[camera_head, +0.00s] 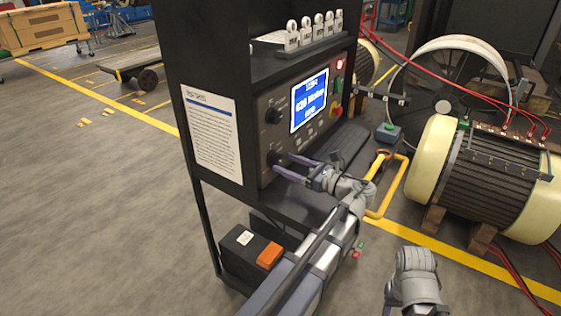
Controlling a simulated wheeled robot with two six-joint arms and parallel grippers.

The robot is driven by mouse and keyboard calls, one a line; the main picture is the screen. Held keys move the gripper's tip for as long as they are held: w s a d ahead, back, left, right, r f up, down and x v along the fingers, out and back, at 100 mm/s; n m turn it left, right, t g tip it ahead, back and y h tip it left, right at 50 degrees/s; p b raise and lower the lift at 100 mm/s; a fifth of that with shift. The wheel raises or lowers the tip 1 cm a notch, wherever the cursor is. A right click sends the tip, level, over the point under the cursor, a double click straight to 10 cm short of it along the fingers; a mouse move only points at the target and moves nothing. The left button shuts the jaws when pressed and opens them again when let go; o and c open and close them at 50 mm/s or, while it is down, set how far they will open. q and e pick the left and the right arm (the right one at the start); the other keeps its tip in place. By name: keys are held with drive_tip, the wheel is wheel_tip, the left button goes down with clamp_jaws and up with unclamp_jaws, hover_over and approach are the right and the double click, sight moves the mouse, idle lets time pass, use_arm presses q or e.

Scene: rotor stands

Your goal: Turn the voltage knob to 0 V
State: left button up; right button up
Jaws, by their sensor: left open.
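The black test cabinet (218,65) has a control panel with two dark round knobs on its left part. The upper knob (273,116) is clear of my gripper. The lower knob (275,157) is at the fingertips of my left gripper (282,162). That gripper is open, its two purple fingers pointing at the panel around the lower knob; I cannot tell whether they touch it. The knob labels are too small to read, so I cannot tell which is voltage. A blue screen (310,101) shows white text, not clearly legible. My right gripper is not visible; only part of that arm shows.
Red and green buttons (337,98) sit right of the screen. A shelf with several white tagged items (306,35) is above. A cream-ended motor (495,180) stands right, with red cables. A black box with an orange part (269,256) is below. Floor at left is open.

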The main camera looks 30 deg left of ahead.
sight(275, 158)
use_arm(q)
drive_tip(key=shift+w+a, duration=0.1)
drive_tip(key=shift+a, duration=1.35)
clamp_jaws()
